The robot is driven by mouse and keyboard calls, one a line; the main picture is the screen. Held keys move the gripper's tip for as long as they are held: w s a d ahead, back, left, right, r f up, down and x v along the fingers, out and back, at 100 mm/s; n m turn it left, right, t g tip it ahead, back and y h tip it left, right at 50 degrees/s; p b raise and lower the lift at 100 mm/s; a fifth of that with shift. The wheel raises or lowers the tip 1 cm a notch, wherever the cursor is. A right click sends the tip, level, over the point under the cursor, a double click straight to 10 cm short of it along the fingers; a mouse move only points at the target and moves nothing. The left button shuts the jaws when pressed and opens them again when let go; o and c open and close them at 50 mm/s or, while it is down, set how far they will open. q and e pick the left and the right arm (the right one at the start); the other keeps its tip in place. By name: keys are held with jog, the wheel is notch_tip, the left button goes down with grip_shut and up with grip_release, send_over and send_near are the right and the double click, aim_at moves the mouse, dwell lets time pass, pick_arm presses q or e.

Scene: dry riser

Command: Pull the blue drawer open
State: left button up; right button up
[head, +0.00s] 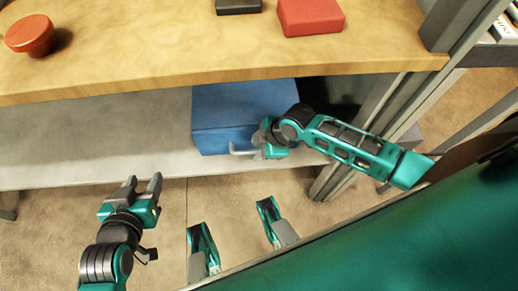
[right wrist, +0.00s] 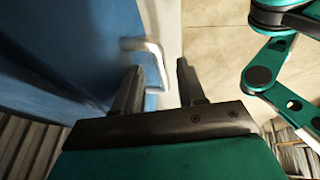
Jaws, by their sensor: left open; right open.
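The blue drawer (head: 222,115) sits on the grey shelf under the wooden worktop; its front looks closed. Its pale bent handle (head: 240,150) sticks out from the lower front. My right gripper (head: 258,140) is at the drawer front, beside the handle. In the right wrist view the handle (right wrist: 152,52) reaches toward the gap between the two open fingers (right wrist: 157,85), and the blue front (right wrist: 60,50) fills the left. I cannot tell whether a finger touches the handle. My left gripper (head: 143,187) is open and empty, in front of the shelf and away from the drawer.
The wooden worktop (head: 180,55) overhangs the drawer and carries a red round object (head: 31,35), a red block (head: 310,15) and a dark block (head: 238,5). The grey shelf (head: 90,145) is bare left of the drawer. A metal post (head: 375,120) stands to its right.

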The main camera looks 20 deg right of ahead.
jog(key=shift+w+a+f, duration=0.1)
jog(key=shift+a+f, duration=0.05)
jog(key=shift+f, duration=0.1)
jog(key=shift+c, duration=0.5)
grip_shut()
